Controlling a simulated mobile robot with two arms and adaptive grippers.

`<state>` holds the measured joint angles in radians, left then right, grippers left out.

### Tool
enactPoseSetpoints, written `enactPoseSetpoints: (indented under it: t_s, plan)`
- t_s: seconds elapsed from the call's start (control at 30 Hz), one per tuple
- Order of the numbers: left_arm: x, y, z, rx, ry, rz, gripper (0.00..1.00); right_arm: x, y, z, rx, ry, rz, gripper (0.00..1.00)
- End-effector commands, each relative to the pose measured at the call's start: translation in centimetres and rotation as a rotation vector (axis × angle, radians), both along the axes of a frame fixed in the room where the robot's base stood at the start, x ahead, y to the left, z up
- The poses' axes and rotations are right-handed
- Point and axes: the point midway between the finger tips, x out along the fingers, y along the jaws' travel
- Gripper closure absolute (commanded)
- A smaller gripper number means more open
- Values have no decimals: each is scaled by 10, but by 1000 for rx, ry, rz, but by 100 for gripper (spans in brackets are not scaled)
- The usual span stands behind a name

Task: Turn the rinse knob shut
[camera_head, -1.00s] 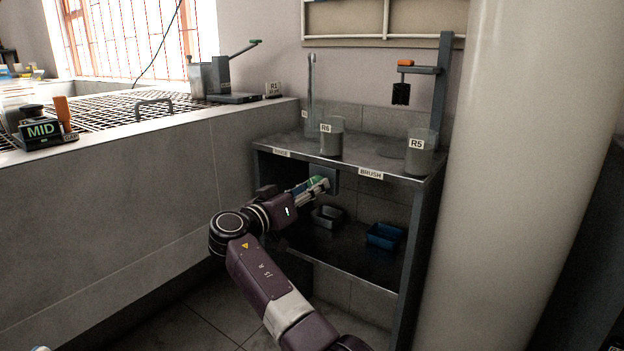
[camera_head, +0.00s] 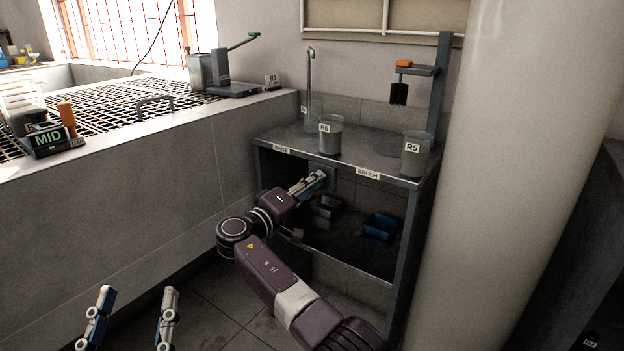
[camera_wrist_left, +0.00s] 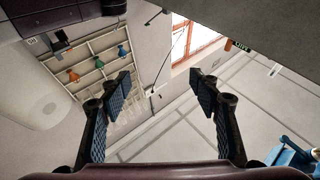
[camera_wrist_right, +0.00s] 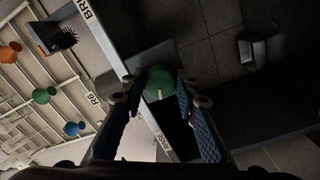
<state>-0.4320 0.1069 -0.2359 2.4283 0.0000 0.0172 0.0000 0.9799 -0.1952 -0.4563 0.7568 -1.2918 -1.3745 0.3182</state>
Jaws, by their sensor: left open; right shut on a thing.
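The rinse knob (camera_wrist_right: 158,82) is round and green with a pale pointer mark, in the right wrist view. It sits below the bench edge by the RINSE label (camera_wrist_right: 162,146). My right gripper (camera_wrist_right: 158,92) has a finger on each side of the knob and is shut on it. In the head view my right gripper (camera_head: 312,182) reaches under the bench top, and its fingers mostly hide the knob. My left gripper (camera_head: 136,308) is open and empty at the lower left of the head view, far from the knob. Its spread fingers also show in the left wrist view (camera_wrist_left: 160,88).
The steel bench (camera_head: 285,134) carries a thin spout (camera_head: 310,80), beaker R6 (camera_head: 330,136) and beaker R5 (camera_head: 415,158). A blue tray (camera_head: 381,228) and a dark tray (camera_head: 327,207) sit on the lower shelf. A grey wall (camera_head: 120,190) stands left and a thick pale column (camera_head: 510,180) right.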

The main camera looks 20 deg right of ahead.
Motion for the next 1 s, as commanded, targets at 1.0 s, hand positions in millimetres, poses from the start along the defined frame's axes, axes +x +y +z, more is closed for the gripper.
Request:
enactPoseSetpoints:
  t_s: [1.0]
  plan:
    - [6, 18, -147, 173, 662, 40, 43, 1, 0, 4, -203, 249, 6, 96]
